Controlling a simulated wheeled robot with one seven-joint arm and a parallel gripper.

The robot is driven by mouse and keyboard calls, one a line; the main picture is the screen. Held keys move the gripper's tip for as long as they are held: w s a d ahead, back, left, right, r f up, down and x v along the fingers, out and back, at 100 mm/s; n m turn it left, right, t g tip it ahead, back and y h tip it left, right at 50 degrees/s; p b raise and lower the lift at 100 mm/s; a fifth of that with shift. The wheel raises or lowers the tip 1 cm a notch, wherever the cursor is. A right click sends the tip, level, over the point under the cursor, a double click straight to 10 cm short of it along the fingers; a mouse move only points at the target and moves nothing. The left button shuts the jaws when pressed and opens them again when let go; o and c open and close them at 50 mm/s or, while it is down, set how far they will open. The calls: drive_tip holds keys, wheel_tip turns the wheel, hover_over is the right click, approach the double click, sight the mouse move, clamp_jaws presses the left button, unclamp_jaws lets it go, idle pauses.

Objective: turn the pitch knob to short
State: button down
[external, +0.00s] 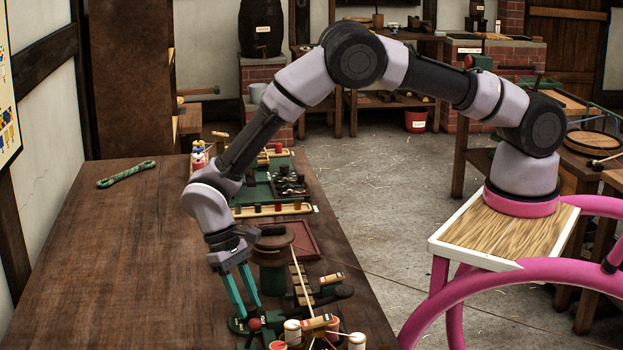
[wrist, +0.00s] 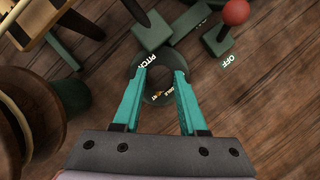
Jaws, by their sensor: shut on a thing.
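The pitch knob (wrist: 161,74) is a dark green round part in the wrist view, with a white PITCH label and small lettering on its dial plate. My gripper (wrist: 160,71) has its two teal fingers on either side of the knob and is shut on it. A small yellow mark and partly covered lettering show between the fingers; I cannot read where the pointer stands. In the external view my gripper (external: 246,308) reaches down to the near part of the bench, and the knob cannot be made out there.
A red ball-topped lever (wrist: 235,12) stands close to the right of the knob, by an OFF label. A large wooden spool (wrist: 25,120) is at the left. Several thread reels (external: 292,333) stand near the gripper.

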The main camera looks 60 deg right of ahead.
drive_tip(key=shift+c, duration=2.2)
unclamp_jaws()
drive_tip(key=v, duration=1.1)
drive_tip(key=shift+f, duration=0.1)
